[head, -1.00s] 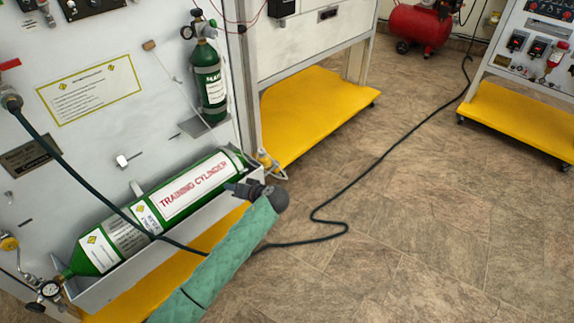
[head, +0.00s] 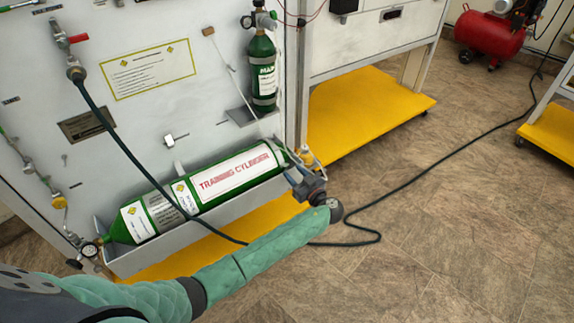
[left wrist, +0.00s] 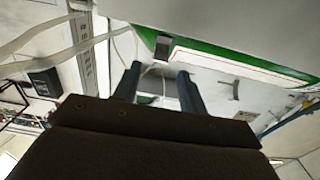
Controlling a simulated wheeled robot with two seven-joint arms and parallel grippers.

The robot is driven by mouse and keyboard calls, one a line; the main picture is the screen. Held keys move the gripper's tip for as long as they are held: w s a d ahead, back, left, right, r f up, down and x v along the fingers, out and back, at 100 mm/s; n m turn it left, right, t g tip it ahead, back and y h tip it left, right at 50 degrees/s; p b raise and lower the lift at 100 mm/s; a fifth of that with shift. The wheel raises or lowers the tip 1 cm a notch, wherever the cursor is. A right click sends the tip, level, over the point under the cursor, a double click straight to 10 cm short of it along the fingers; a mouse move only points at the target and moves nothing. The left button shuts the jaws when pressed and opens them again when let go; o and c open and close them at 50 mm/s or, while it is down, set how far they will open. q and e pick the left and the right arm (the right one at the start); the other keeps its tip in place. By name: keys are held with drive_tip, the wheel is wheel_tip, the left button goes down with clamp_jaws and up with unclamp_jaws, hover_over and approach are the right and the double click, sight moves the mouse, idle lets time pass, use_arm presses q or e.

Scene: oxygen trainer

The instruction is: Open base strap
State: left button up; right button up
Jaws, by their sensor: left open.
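The green training cylinder (head: 160,212) lies tilted in a grey trough (head: 205,232) on the white panel, its base end at the upper right and its valve at the lower left. My left gripper (head: 288,172) is at the base end, fingers open toward it. In the left wrist view, the open fingers (left wrist: 160,75) have nothing clearly between them. A dark block (left wrist: 162,48) shows against the green cylinder (left wrist: 215,56) just beyond the fingertips. I cannot tell whether it is part of the base strap. My gripper partly hides that end. My right gripper is out of view.
A smaller green cylinder (head: 262,75) hangs upright above the trough. A dark hose (head: 130,160) crosses in front of the training cylinder and runs over the floor. A yellow base shelf (head: 360,110) and red compressor (head: 488,35) stand farther back. The floor at right is mostly clear.

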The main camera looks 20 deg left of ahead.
sight(287, 165)
use_arm(q)
drive_tip(key=shift+p+x, duration=0.4)
drive_tip(key=shift+x, duration=2.4)
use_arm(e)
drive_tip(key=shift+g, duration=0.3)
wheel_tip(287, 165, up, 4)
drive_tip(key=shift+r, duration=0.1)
use_arm(q)
clamp_jaws()
